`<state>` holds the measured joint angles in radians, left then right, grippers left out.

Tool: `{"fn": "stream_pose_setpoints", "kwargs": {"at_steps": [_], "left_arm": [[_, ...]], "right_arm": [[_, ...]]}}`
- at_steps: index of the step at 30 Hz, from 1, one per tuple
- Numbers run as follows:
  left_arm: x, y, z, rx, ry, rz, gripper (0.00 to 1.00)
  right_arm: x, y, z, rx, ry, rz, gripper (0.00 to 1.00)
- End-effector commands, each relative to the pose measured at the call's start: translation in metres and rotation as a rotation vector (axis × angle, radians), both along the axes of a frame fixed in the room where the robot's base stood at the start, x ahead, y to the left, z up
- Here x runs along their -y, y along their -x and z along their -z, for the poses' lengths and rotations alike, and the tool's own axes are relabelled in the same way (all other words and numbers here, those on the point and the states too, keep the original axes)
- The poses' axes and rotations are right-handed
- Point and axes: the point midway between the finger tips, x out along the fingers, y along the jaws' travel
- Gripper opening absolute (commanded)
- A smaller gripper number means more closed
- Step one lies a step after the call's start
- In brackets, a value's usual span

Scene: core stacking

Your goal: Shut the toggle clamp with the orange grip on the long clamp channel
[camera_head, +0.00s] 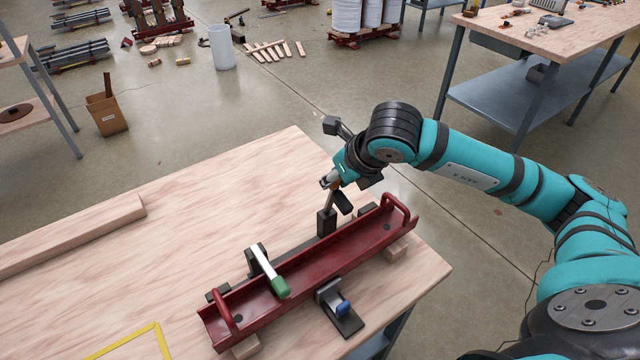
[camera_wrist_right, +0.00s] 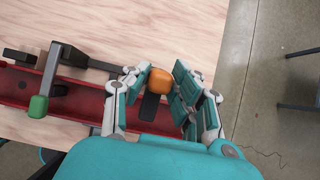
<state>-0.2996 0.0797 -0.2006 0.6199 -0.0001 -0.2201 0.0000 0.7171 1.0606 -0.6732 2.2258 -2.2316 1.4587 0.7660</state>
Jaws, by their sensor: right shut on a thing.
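The long clamp channel (camera_head: 310,262) is a dark red trough with a handle at each end, lying on the wooden table. The toggle clamp (camera_head: 327,222) with the orange grip (camera_wrist_right: 160,80) stands at its far side, toward the right end, with its lever raised. My right gripper (camera_head: 338,184) is shut on the orange grip, which shows between its fingers in the right wrist view (camera_wrist_right: 158,95). In the head view the gripper mostly hides that grip. A second clamp's green grip (camera_head: 280,287) hangs over the channel. A blue-gripped clamp (camera_head: 338,304) stands on the near side.
Wooden blocks (camera_head: 396,249) support the channel. A long wooden beam (camera_head: 70,238) lies on the table at left, and a yellow outline (camera_head: 130,342) marks its front. The tabletop between the beam and channel is clear. Another workbench (camera_head: 560,40) stands back right.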

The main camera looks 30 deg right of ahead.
Motion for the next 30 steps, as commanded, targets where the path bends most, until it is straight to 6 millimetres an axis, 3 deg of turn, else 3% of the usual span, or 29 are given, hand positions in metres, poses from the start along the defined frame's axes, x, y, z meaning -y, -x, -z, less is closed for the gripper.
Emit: {"fn": "stream_pose_setpoints", "kwargs": {"at_steps": [4,16,30], "left_arm": [[0.0,0.0,0.006,0.0,0.0,0.0,0.74],[0.0,0.0,0.008,-0.001,0.0,0.0,0.74],[-0.001,0.0,0.038,-0.001,-0.001,-0.001,0.74]], "right_arm": [[0.001,0.009,0.004,-0.007,0.002,-0.002,0.0],[0.001,0.011,0.003,-0.006,0.001,-0.001,0.0],[0.005,0.038,0.016,-0.007,0.002,-0.001,0.0]]}}
